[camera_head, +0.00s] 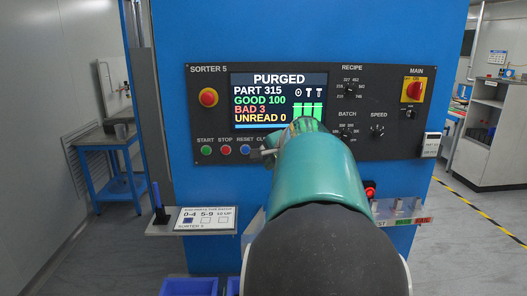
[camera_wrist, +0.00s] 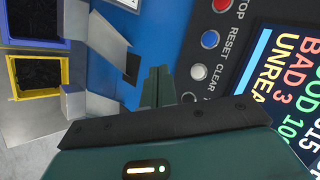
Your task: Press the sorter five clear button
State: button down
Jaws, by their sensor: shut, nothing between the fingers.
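The sorter five panel (camera_head: 218,120) is dark, on a blue cabinet. In the wrist view the clear button (camera_wrist: 198,71) is a round pale grey button beside the label CLEAR. My gripper (camera_wrist: 160,82) is shut and empty, with its fingertips a little left of the clear button in that view; I cannot tell the gap in depth. The blue reset button (camera_head: 245,150) shows just left of my gripper (camera_head: 268,153). The screen (camera_head: 260,105) reads PURGED, PART 315, GOOD 100, BAD 3, UNREAD 0.
A red stop button (camera_head: 226,150) and green start button (camera_head: 206,150) sit left of reset. A red emergency knob (camera_head: 208,97) is above. A shelf with a card (camera_head: 207,218) juts out below. Bins (camera_wrist: 37,74) show at left in the wrist view.

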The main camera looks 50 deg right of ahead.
jog(key=w+d, duration=0.6)
jog(key=shift+d, duration=0.25)
jog(key=shift+d, duration=0.1)
dwell(2.0)
jog(key=shift+w+d, duration=0.2)
jog(key=shift+w+d, duration=0.3)
jog(key=shift+d, duration=0.05)
dwell(0.8)
dwell(0.4)
jog(key=shift+s+a, duration=0.55)
jog(key=shift+a, duration=0.1)
